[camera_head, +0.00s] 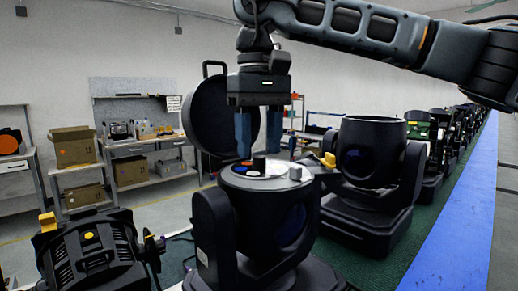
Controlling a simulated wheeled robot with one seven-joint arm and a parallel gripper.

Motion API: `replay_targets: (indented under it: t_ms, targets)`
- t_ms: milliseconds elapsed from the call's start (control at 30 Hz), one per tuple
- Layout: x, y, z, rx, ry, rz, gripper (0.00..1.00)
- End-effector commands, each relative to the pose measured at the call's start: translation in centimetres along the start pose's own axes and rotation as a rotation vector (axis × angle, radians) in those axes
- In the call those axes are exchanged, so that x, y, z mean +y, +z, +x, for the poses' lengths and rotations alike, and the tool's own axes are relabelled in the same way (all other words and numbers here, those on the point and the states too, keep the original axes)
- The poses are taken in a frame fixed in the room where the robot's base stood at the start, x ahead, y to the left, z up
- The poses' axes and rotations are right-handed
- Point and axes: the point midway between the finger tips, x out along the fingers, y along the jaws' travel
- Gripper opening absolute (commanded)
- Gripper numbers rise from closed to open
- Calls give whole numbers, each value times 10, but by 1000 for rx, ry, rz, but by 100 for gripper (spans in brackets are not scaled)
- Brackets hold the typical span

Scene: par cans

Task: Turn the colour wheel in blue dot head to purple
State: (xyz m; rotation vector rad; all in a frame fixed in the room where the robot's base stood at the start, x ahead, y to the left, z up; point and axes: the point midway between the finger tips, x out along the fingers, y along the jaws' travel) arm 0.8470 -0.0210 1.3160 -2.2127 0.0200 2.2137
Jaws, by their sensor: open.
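A dark moving head (215,235) stands upright in the middle foreground with its round top open. On that top is a pale disc, the colour wheel (267,182), with small coloured spots, a black knob (259,164) and a small grey block (295,173). Which colour is selected is too small to tell. A blue dot marking the head cannot be made out for sure. My gripper (259,150) points down just above the disc. Its two blue fingers are apart, to either side above the knob, and it holds nothing.
A round black lid (212,110) stands raised behind the wheel, close to my gripper. Another head (370,155) stands to the right, with a yellow piece (328,160) between. A yellow-tagged unit (92,255) sits front left. A blue floor strip (455,220) runs clear at right.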

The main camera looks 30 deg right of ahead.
Motion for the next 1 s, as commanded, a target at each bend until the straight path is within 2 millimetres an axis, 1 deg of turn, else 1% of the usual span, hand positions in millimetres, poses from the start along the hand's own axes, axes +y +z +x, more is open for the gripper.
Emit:
replay_targets:
  t_ms: [100,200,300,400,533,1000]
  targets:
    - [0,-1,-20,4,0,1,50]
    - [-1,0,-36,3,-1,1,50]
    - [-1,0,-49,2,0,0,50]
    - [-1,0,-57,1,-1,-1,50]
    - [0,0,-61,0,-1,-1,50]
    - [0,0,-61,1,-1,-1,50]
